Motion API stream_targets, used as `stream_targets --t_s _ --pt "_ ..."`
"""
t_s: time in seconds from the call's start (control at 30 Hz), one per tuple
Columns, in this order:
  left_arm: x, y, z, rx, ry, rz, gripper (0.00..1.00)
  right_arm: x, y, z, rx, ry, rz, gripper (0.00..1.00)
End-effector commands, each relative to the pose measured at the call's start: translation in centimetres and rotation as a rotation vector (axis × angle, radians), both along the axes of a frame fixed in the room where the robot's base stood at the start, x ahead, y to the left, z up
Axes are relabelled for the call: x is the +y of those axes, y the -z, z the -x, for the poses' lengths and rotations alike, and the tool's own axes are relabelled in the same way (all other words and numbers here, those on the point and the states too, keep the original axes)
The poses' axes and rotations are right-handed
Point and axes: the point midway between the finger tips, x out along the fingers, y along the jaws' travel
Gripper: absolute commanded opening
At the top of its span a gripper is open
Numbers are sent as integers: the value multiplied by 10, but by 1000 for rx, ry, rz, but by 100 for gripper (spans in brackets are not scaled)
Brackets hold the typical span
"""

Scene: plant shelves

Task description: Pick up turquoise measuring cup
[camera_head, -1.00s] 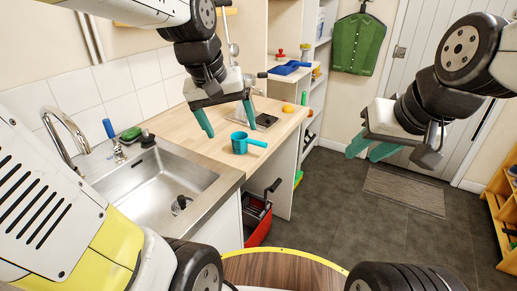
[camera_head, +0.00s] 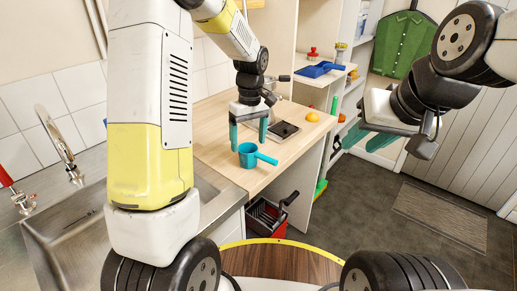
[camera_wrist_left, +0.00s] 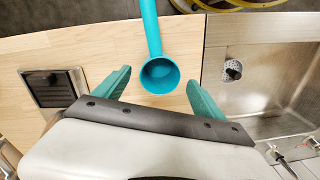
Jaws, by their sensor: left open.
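The turquoise measuring cup (camera_head: 248,155) stands upright on the wooden counter (camera_head: 215,125), its handle pointing right in the head view. In the left wrist view the cup (camera_wrist_left: 160,75) lies just beyond and between the fingertips, its handle pointing away. My left gripper (camera_head: 248,142) is open, its teal fingers pointing down just behind the cup.
A dark square scale-like item (camera_head: 284,131) and an orange fruit (camera_head: 313,117) lie on the counter near the cup. A steel sink (camera_head: 60,230) is to the left. A red-and-black toolbox (camera_head: 267,216) stands below.

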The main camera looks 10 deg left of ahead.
Motion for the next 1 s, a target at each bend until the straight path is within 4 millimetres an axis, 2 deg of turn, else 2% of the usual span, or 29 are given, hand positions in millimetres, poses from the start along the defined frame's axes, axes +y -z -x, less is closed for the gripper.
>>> stream_targets --t_s 0.1,0.23,0.53,0.87,1.0 --pt "2 20 0 3 0 0 80 0 0 0 0 0 0 36" --pt "3 35 0 1 1 0 80 0 0 0 0 0 0 36" --pt "3 39 0 -1 2 0 78 0 0 0 0 0 0 36" --pt "3 39 0 -1 2 0 14 0 0 0 0 0 0 36" --pt "2 39 0 -1 2 0 14 0 0 0 0 0 0 36"
